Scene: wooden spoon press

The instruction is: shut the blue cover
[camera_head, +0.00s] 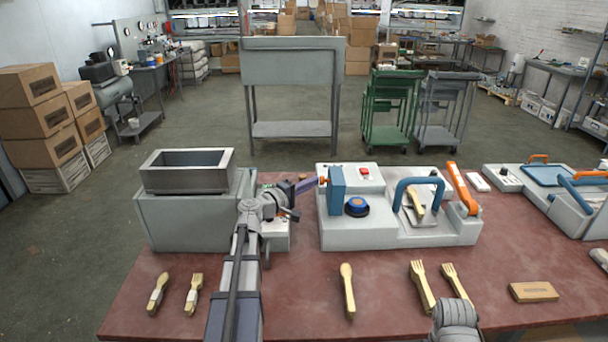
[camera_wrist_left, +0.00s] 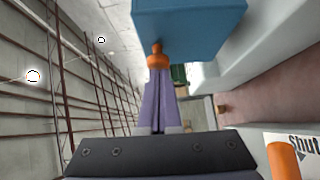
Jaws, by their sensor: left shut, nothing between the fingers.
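The blue cover (camera_head: 336,190) stands upright at the left end of the white press (camera_head: 365,236). It has a small orange knob (camera_head: 322,181) on its left side. In the left wrist view the blue cover (camera_wrist_left: 190,30) fills the top, with the orange knob (camera_wrist_left: 157,57) below it. My left gripper (camera_head: 312,183) is shut and empty. Its purple fingertips (camera_wrist_left: 158,78) point at the knob, at or very close to it; I cannot tell whether they touch. My right gripper is out of view.
A grey open box (camera_head: 188,181) on a machine stands left of my left arm. The press has a blue arch handle (camera_head: 418,182), an orange lever (camera_head: 462,188) and a blue-black round knob (camera_head: 356,207). Wooden spoons and forks lie along the front of the red table (camera_head: 290,300).

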